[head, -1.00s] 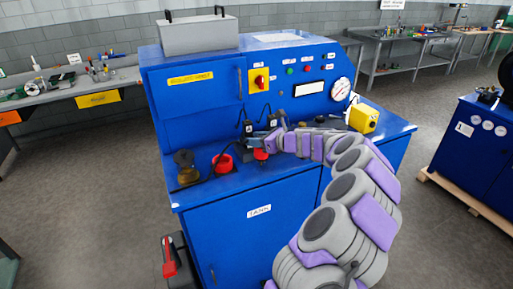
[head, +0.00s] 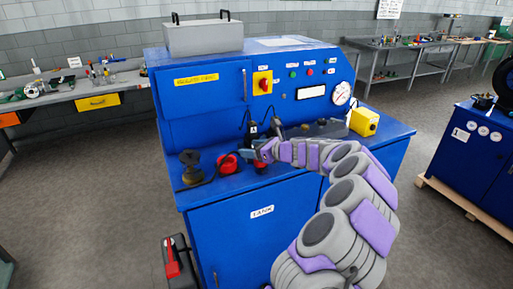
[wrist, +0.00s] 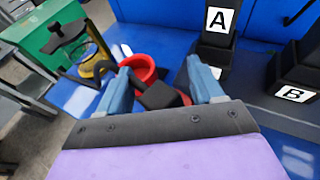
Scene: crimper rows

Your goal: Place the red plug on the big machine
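The big machine is the blue cabinet (head: 300,195) with a sloped control panel and a ledge. An open-topped round red piece (head: 228,163) sits on the left part of the ledge; the wrist view shows it too (wrist: 151,66), just past the left finger. A second red piece (head: 260,168) shows under my gripper (head: 262,152), mostly hidden. I cannot tell which is the red plug. In the wrist view my gripper (wrist: 162,88) has its blue fingers apart. A dark block (wrist: 160,96) shows between them, with red and a gap beside the right finger.
Black posts marked A (wrist: 218,22) and B (wrist: 297,93) stand close by. A dark fixture with a brass part (head: 190,168) stands at the ledge's left end, a yellow box (head: 364,121) at the right. A black cable crosses the ledge. Floor in front is open.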

